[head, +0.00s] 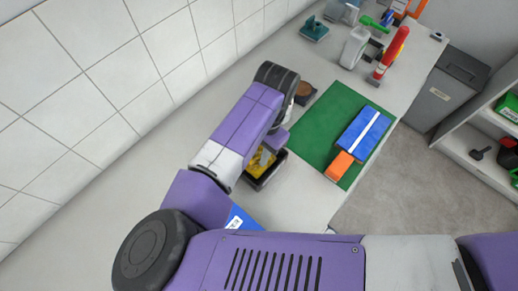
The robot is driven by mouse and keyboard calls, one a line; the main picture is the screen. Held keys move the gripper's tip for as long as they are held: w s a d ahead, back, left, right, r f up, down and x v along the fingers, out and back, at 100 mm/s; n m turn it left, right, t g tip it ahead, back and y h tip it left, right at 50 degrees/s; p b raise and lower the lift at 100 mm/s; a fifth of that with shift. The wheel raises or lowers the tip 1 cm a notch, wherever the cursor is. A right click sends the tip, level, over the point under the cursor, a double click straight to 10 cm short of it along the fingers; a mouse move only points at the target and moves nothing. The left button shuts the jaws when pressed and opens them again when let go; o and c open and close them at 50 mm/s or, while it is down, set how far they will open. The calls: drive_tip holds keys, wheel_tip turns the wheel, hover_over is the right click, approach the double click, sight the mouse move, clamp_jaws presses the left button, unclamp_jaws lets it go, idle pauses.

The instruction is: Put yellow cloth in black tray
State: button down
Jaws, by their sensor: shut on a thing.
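The yellow cloth (259,163) shows in the head view, partly hidden behind my arm. My gripper (266,155) points down and is shut on the cloth, with the fingertips mostly hidden by my wrist. The black tray (273,175) sits on the counter right under the cloth, with its front and right rim visible and its left part covered by my arm. The cloth appears within the tray's outline, but I cannot tell whether it touches the tray's floor.
A green mat (318,125) lies right of the tray, bearing a blue and orange object (359,137). A round brown item (304,90) is behind my wrist. A tiled wall (120,70) bounds the left.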

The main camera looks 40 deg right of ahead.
drive_tip(key=c, duration=1.1)
unclamp_jaws()
drive_tip(key=shift+r, duration=0.1)
drive_tip(key=v, duration=0.7)
drive_tip(key=shift+r, duration=0.3)
